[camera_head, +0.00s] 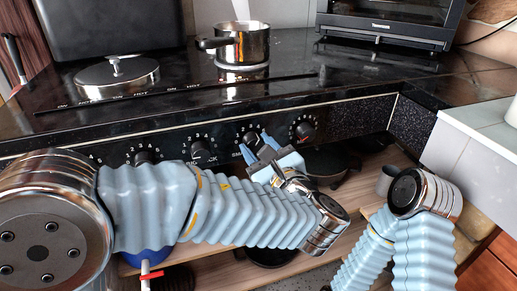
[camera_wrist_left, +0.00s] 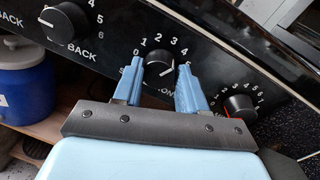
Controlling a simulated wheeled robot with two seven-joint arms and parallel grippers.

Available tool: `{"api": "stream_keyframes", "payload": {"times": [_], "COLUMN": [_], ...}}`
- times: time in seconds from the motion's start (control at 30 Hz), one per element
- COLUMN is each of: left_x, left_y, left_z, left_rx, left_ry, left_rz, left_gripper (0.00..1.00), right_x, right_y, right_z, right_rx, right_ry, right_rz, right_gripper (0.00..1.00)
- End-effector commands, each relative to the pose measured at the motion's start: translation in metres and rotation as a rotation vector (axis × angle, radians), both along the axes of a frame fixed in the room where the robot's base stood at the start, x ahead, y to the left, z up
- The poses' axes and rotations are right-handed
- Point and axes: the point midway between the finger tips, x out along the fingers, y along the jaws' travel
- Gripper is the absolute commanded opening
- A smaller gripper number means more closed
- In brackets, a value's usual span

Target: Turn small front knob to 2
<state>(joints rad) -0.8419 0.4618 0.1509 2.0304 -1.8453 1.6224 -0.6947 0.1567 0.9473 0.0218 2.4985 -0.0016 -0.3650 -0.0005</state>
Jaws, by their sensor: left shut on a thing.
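The small front knob (camera_head: 251,137) is a black dial on the stove's front panel. In the left wrist view the knob (camera_wrist_left: 158,70) sits between my left gripper's two blue fingers, with numbers 0 to 4 readable above it. The label below it is partly hidden by the fingers. A white mark shows at the knob's right side near the right finger; its exact setting is hard to read. My left gripper (camera_head: 259,147) is shut on this knob. My right arm shows at the lower right, but its gripper is not in view.
Other knobs are on the panel: the back knob (camera_head: 199,149) to the left and another (camera_head: 305,130) to the right. A blue container (camera_wrist_left: 24,82) and dark pans are on shelves below.

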Motion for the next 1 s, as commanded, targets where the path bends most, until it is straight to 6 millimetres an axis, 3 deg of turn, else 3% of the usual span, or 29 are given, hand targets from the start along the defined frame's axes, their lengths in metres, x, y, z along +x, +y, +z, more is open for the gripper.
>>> {"api": "stream_keyframes", "payload": {"times": [0.27, 0.63, 1.0], "left_x": [0.0, -0.001, -0.001], "left_y": [0.0, 0.001, 0.002], "left_z": [-0.004, -0.005, -0.004], "left_rx": [-0.129, -0.448, -0.755], "left_ry": [-0.042, -0.146, -0.245], "left_rz": [0.0, 0.001, 0.003], "left_gripper": [0.11, 0.11, 0.11], "right_x": [0.002, 0.008, 0.006], "right_y": [-0.006, -0.019, -0.014], "right_z": [-0.022, -0.064, -0.102], "right_rx": [-0.009, -0.028, -0.016], "right_ry": [-0.003, -0.014, -0.006], "right_rz": [-0.01, -0.033, -0.026], "right_gripper": [0.43, 0.43, 0.43]}}
